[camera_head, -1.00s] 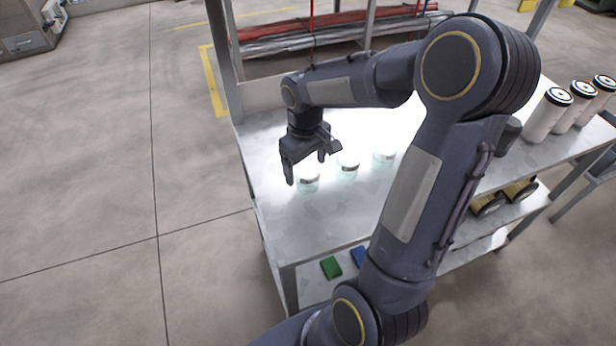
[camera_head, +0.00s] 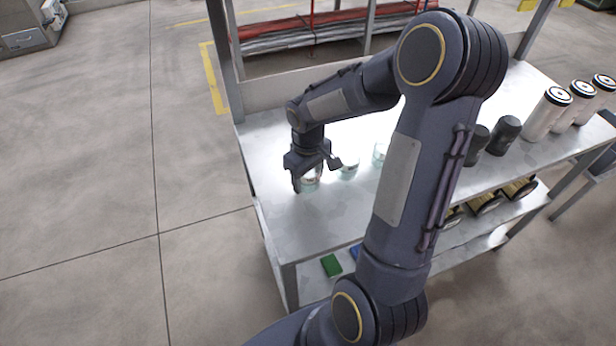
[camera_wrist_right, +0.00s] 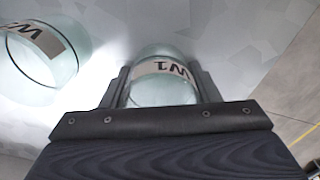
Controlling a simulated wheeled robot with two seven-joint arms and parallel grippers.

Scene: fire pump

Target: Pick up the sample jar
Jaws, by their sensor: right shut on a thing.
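Three clear glass sample jars stand in a row on the metal table (camera_head: 335,215). The leftmost sample jar (camera_head: 309,184) is at my right gripper (camera_head: 308,178), which points down and is shut on it. In the right wrist view this jar (camera_wrist_right: 160,90) sits between the two fingers (camera_wrist_right: 160,92) and its label reads W1. The middle jar (camera_head: 348,170) stands just to its right; a second labelled jar (camera_wrist_right: 45,55) shows in the wrist view. The third jar (camera_head: 379,154) is partly hidden by my arm. My left gripper is not in view.
Black containers (camera_head: 503,135) and white cylinders with black lids (camera_head: 548,112) stand on the right part of the table. A green block (camera_head: 331,265) and a partly hidden blue block lie on the lower shelf. The table's front left is clear.

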